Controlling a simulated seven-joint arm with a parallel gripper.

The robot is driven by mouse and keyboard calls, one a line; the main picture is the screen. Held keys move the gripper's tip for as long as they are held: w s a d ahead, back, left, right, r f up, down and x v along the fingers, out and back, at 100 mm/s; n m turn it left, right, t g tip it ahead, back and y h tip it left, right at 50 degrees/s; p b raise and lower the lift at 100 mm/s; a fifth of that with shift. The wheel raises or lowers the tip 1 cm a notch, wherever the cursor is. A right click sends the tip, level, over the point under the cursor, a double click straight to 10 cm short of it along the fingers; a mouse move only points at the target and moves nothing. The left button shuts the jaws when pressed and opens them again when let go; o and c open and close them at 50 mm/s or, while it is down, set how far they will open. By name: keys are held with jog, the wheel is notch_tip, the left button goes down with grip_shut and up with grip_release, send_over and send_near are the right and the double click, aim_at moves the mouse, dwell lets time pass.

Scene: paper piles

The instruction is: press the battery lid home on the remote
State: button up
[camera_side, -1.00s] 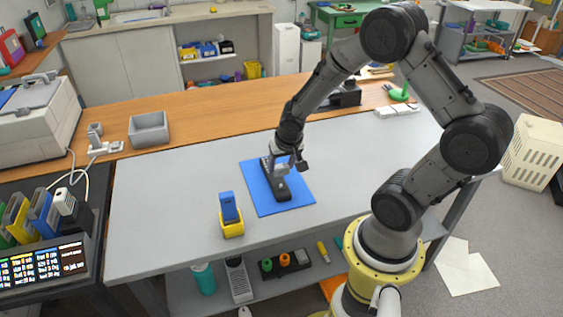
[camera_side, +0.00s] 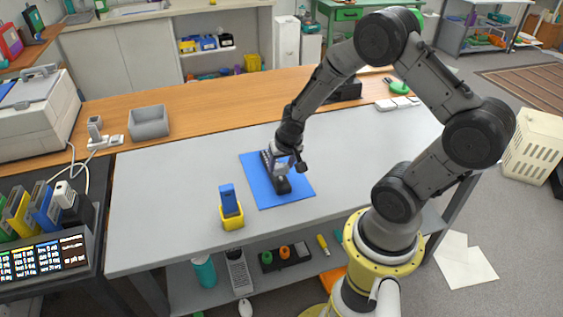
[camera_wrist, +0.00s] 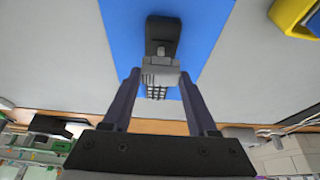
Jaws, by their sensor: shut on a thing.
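The black remote (camera_side: 283,187) lies on a blue mat (camera_side: 297,197) on the grey worktop. My gripper (camera_side: 282,166) is over its middle, low down. In the wrist view the remote's dark end (camera_wrist: 163,33) points away from me. My gripper (camera_wrist: 159,75) is shut on a light grey piece, which looks like the battery lid (camera_wrist: 160,69), one finger on each side. A patch of small pale squares (camera_wrist: 157,92) shows just behind it. The lid lies over the remote in this view; I cannot tell whether it is seated. The fingers hide part of the remote in the side view.
A yellow holder (camera_side: 232,222) with a blue upright piece (camera_side: 229,199) stands left of the mat, near the front edge. A grey bin (camera_side: 149,123) stands at the back left. The worktop right of the mat is clear.

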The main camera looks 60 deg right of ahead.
jog(key=shift+f, duration=0.35)
jog(key=shift+f, duration=0.25)
jog(key=shift+f, duration=0.65)
jog(key=shift+f, duration=0.2)
jog(key=o, duration=1.5)
jog(key=shift+v, duration=5)
